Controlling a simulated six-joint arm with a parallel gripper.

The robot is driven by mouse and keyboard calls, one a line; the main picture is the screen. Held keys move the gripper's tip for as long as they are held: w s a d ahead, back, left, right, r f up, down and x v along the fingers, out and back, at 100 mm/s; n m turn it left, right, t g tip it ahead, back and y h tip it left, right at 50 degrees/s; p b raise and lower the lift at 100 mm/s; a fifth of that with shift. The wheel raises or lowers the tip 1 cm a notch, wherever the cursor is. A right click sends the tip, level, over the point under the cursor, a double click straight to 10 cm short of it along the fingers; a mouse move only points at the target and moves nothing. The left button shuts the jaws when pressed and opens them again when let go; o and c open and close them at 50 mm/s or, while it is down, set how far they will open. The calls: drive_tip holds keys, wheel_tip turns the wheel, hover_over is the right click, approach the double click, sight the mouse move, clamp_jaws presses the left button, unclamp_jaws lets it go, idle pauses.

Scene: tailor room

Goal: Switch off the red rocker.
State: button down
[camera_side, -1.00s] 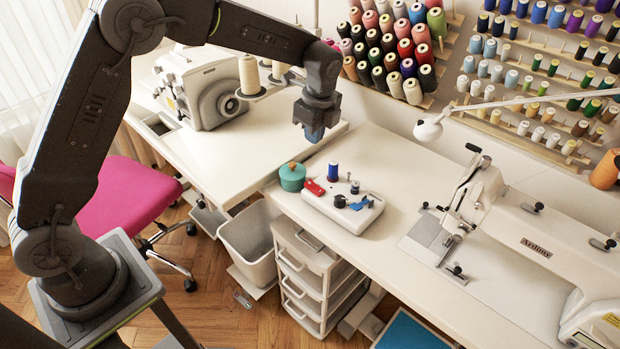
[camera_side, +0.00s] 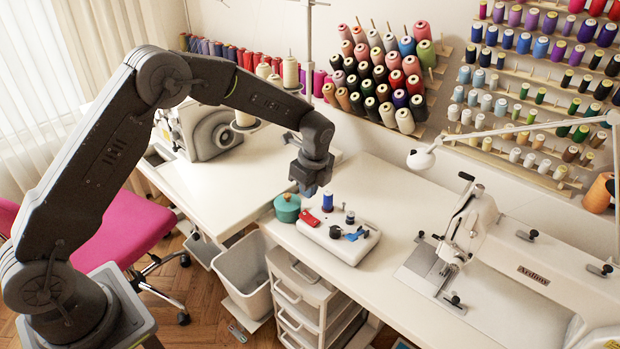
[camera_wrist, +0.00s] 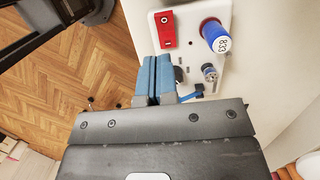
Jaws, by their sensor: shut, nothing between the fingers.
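The red rocker (camera_side: 308,218) sits at the left end of a white rounded board (camera_side: 345,253) on the table. In the wrist view the red rocker (camera_wrist: 165,29) shows with a small pale mark near its upper end; I cannot tell which end is pressed down. My gripper (camera_side: 309,191) points down above the board's left end, apart from the rocker. In the wrist view my gripper (camera_wrist: 156,60) has its two blue fingers side by side, shut and empty, with the tips just below the rocker in the picture.
The board also carries a blue spool (camera_side: 327,203), a black knob (camera_side: 335,231), a small grey post (camera_side: 350,216) and a blue lever (camera_side: 357,234). A teal pot (camera_side: 287,209) stands left of it. A sewing machine (camera_side: 520,270) is at the right.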

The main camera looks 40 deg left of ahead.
sight(304, 215)
drive_tip(key=f, duration=0.2)
drive_tip(key=a+f, duration=0.1)
drive_tip(key=f, duration=0.5)
drive_tip(key=shift+a, duration=0.15)
drive_tip(key=shift+r, duration=0.1)
